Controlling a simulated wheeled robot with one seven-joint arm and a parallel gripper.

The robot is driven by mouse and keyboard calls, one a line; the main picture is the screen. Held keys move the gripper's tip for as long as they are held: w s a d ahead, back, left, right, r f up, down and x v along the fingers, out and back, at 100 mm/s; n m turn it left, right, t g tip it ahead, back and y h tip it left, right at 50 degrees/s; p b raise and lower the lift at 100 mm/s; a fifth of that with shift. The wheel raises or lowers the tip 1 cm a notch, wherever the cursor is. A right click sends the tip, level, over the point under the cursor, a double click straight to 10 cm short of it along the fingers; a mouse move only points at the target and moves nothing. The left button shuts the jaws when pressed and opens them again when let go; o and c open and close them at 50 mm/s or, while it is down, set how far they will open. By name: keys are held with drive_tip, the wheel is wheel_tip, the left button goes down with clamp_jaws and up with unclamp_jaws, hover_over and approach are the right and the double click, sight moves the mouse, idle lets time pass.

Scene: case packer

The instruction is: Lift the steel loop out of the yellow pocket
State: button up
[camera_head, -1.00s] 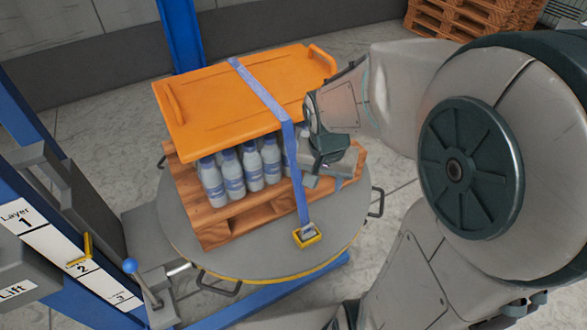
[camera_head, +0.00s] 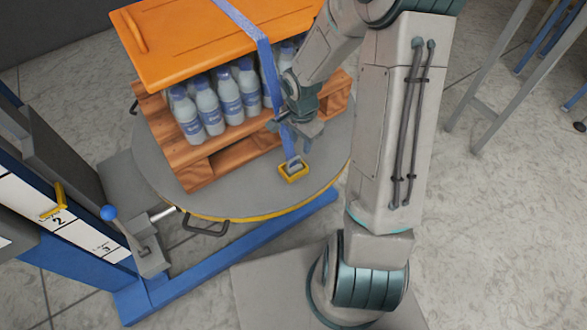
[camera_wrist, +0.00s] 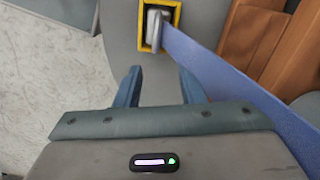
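The yellow pocket (camera_head: 293,174) sits on the rim of the round grey turntable, and the steel loop (camera_head: 294,162) rests in it at the end of the blue strap (camera_head: 287,140). In the wrist view the steel loop (camera_wrist: 155,25) stands inside the yellow pocket (camera_wrist: 146,42), and the strap (camera_wrist: 225,78) runs from it to the lower right. My gripper (camera_head: 290,128) is just above the pocket, beside the strap. In the wrist view my gripper (camera_wrist: 160,75) has its fingers apart with nothing between them; the loop lies beyond the fingertips.
The strap crosses an orange lid (camera_head: 190,40) over several bottles (camera_head: 228,95) on a wooden pallet (camera_head: 215,165). The turntable (camera_head: 165,165) has a handle (camera_head: 205,226) at its front edge. A lever with a blue knob (camera_head: 108,212) stands at the left.

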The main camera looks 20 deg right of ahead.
sight(299, 157)
drive_tip(key=f, duration=0.2)
drive_tip(key=f+b, duration=0.1)
drive_tip(key=f, duration=0.3)
drive_tip(key=shift+s+a+f, duration=0.25)
drive_tip(key=shift+s, duration=0.1)
clamp_jaws()
